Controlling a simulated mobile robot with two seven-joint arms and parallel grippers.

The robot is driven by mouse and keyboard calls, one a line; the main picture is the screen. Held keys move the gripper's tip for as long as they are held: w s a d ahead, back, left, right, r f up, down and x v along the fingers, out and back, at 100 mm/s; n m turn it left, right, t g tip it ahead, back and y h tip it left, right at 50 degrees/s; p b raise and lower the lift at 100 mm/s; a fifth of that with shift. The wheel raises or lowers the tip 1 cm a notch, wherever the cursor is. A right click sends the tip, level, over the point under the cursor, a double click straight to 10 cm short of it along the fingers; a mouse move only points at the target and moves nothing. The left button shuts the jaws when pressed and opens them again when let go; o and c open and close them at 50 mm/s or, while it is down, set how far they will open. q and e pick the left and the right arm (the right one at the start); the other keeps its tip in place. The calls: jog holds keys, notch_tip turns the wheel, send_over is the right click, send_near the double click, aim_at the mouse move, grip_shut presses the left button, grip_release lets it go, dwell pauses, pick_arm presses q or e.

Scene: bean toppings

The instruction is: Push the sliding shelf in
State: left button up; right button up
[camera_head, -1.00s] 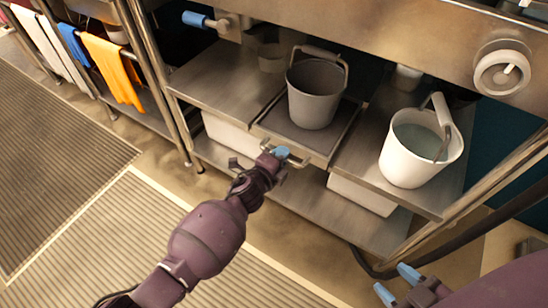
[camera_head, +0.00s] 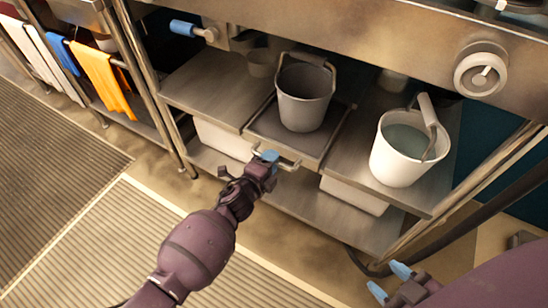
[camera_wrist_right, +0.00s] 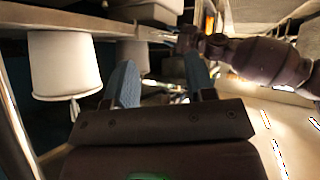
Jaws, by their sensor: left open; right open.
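The sliding shelf (camera_head: 262,135) is a metal tray under the counter. It sticks out a little past the fixed shelves on both sides. A grey bucket (camera_head: 304,102) stands on it. A thin bar handle (camera_head: 289,164) is on its front edge. My left gripper (camera_head: 268,157) is at the left part of this handle, with blue fingertips; whether it touches the handle I cannot tell. My right gripper (camera_head: 388,281) is open and empty at the lower right, away from the shelf. Its blue fingers also show in the right wrist view (camera_wrist_right: 160,85).
A white bucket with liquid (camera_head: 396,165) stands on the fixed shelf to the right. White bins (camera_head: 350,195) sit below. A metal post (camera_head: 150,75) stands at left, with an orange towel (camera_head: 104,75) beyond it. Striped mats (camera_head: 120,240) cover the floor.

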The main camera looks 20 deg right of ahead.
pick_arm(q)
jog(key=p+v, duration=0.3)
jog(key=v, duration=0.6)
pick_arm(e)
jog(key=shift+s+d+r+g, duration=0.1)
jog(key=shift+s+r+g, duration=0.15)
jog(key=shift+s+g, duration=0.2)
pick_arm(q)
jog(key=shift+r, duration=0.1)
